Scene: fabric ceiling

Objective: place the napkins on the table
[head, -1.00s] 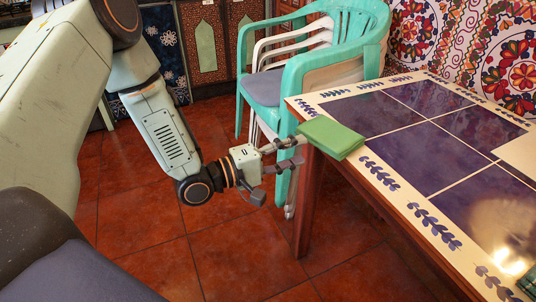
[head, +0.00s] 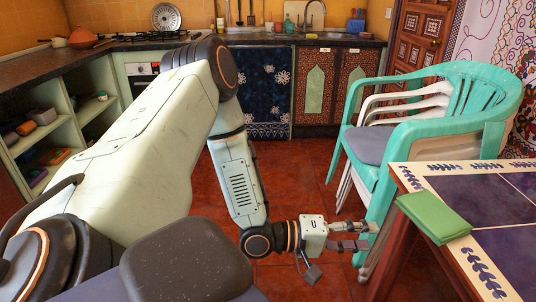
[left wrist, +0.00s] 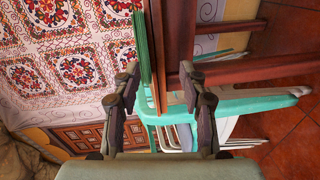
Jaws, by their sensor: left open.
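A green folded napkin (head: 434,217) lies flat on the left edge of the tiled table (head: 485,187), sticking out a little past the edge. It shows edge-on as a thin green strip in the left wrist view (left wrist: 142,45). My left gripper (head: 364,236) is open and empty, off the table's left side and a short way left of the napkin. In the left wrist view its two fingers (left wrist: 160,82) are spread, with the napkin strip and the table edge ahead between them. My right gripper is not in view.
Stacked teal and white plastic chairs (head: 440,120) stand close behind the gripper and against the table corner. A kitchen counter (head: 300,40) with a sink and hob runs along the back. Open shelves (head: 62,130) stand at left. The red tiled floor between is clear.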

